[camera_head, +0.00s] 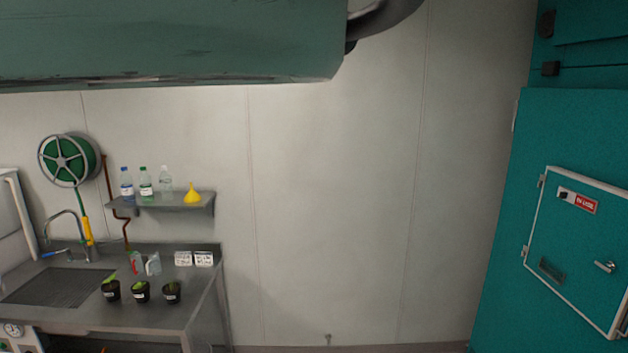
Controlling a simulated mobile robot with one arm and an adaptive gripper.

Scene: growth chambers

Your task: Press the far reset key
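I cannot make out any reset key in the head view. A teal cabinet (501,253) stands at the right edge. On it is a tilted panel door with a pale frame (579,245), which looks shut. The door carries a red label (585,204), a small dark plate (551,270) and a metal handle (605,267). None of these shows clearly as a reset key. My gripper is not in view.
A steel sink bench (150,318) at the lower left holds several small potted plants. Above it hang a shelf (165,203) with bottles and a yellow funnel, and a green hose reel (68,160). A large teal body (170,40) crosses the top left. The wall between is bare.

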